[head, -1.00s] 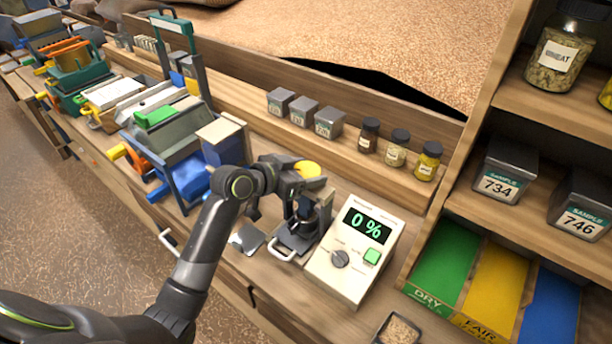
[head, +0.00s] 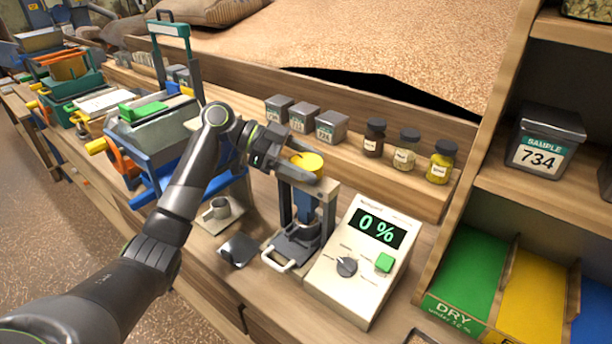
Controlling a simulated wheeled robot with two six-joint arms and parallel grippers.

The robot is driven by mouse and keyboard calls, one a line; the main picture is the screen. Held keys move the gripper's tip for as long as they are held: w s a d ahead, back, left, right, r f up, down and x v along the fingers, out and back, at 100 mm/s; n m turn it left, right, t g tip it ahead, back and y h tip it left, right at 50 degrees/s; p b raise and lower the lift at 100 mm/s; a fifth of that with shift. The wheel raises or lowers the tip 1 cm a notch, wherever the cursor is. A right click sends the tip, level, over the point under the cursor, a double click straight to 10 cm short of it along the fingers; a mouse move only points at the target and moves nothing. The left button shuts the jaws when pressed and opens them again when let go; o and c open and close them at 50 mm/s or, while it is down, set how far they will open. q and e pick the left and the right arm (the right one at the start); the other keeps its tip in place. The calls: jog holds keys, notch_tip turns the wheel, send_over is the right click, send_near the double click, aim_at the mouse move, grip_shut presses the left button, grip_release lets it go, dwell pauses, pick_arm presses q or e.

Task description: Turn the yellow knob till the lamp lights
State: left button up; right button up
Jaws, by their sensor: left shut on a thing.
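The yellow knob (head: 309,160) is a round cap on top of a small grey press (head: 299,228) with a blue middle part, standing on the bench. My left gripper (head: 299,162) reaches it from the left, with its fingers at the knob's sides, and is shut on it. Part of the knob's rim is hidden by the fingers. The press has a light handle at its front. Beside it on the right, a white meter (head: 336,279) shows "0 %" in green and carries a dark dial and a green square button. I cannot tell which part is the lamp. My right gripper is not in view.
Sample tins (head: 304,117) and small jars (head: 407,149) stand on the ledge behind. A cup (head: 216,209) and a dark scoop-like piece (head: 239,249) lie left of the press. A wooden shelf with coloured bins (head: 466,270) closes off the right.

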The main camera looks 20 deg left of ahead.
aim_at(306, 161)
pick_arm(q)
jog(key=shift+m+g+b, duration=0.7)
jog(key=shift+m+g, duration=0.2)
jog(key=shift+g, duration=0.2)
jog(key=o, duration=1)
notch_tip(306, 161, up, 10)
jog(key=shift+f+b, duration=0.1)
jog(key=shift+b, duration=0.5)
